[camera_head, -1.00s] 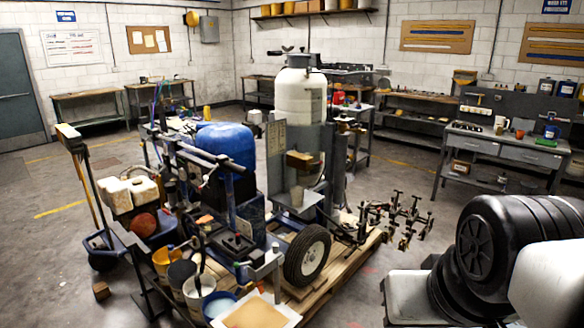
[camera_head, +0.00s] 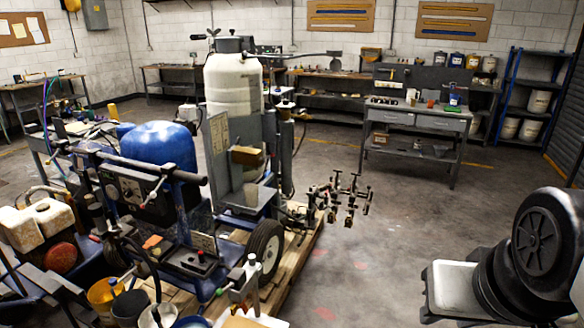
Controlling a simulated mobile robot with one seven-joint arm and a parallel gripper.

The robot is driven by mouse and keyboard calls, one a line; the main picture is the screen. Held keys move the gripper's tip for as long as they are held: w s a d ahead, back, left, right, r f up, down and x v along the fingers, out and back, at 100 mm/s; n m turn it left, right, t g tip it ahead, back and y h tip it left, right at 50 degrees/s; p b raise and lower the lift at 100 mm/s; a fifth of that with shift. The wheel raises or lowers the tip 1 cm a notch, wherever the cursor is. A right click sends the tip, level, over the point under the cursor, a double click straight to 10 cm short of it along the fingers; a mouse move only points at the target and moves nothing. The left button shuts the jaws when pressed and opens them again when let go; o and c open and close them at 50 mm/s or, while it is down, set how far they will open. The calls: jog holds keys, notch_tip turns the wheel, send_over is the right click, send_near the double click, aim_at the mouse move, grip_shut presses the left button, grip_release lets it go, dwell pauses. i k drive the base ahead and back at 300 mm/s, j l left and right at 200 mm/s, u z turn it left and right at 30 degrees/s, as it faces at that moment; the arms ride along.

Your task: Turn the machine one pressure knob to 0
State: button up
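The line striper (camera_head: 160,145) stands at the left on a wooden pallet, with a blue rounded tank, a tall off-white tank (camera_head: 233,85) and rubber wheels. A dark control panel (camera_head: 130,188) with small round fittings sits under its handlebar. The fittings are too small to tell which is the pressure knob or where it points. Black and white links of my arm show at the lower right, apart from the machine. My gripper is out of view.
Buckets (camera_head: 104,292) stand at the machine's front left. A metal frame with clamps (camera_head: 342,198) sticks out to its right. A grey workbench (camera_head: 418,126) and a blue shelf rack (camera_head: 512,100) stand behind. The floor (camera_head: 400,220) between the machine and my arm is clear.

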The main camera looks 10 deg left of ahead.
aim_at(128, 192)
jog(key=j+z, duration=0.25)
jog(key=j, duration=0.3)
jog(key=k+j+z, duration=0.3)
jog(key=j, duration=0.2)
jog(key=j+z, duration=0.1)
jog(key=j, duration=0.25)
jog(key=k+j, duration=0.15)
jog(key=j, duration=0.2)
jog(key=k+j+z, duration=0.15)
jog(key=j, duration=0.2)
jog(key=k+j, duration=0.1)
jog(key=j, duration=0.25)
jog(key=k+j, duration=0.15)
jog(key=j, duration=0.2)
jog(key=k+j, duration=0.1)
jog(key=j, duration=0.25)
jog(key=k+j, duration=0.1)
jog(key=j, duration=0.3)
jog(key=k+j, duration=0.15)
jog(key=j, duration=0.2)
